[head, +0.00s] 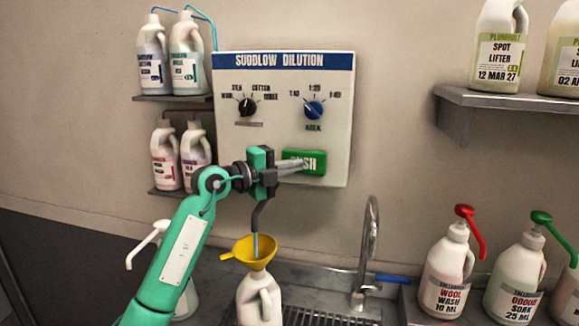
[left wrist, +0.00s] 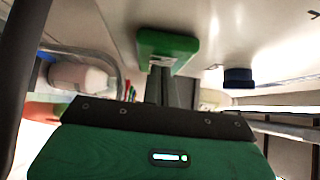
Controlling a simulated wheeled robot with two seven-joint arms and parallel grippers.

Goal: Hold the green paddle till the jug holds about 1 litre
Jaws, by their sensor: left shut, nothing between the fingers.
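The green paddle (head: 316,162) is on the lower right of the white dilution panel (head: 232,165). My left gripper (head: 301,167) is shut and empty, its fingertips at the paddle's face, covering part of its lettering. In the left wrist view the fingers (left wrist: 161,75) meet the green paddle (left wrist: 180,45); how far it is pressed I cannot tell. Below, a dark spout (head: 258,212) points down, and a thin light-blue stream (head: 255,245) shows beneath it, over a yellow funnel (head: 262,261). The funnel sits in the white jug (head: 254,303). The liquid level is not readable. My right gripper is out of view.
A tap (head: 370,245) with a blue lever stands right of the jug, by the sink grating (head: 325,317). Pump bottles (head: 450,275) stand at the right. A wall shelf (head: 500,100) holds bottles above. A white pump bottle (head: 187,302) is partly behind my left arm.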

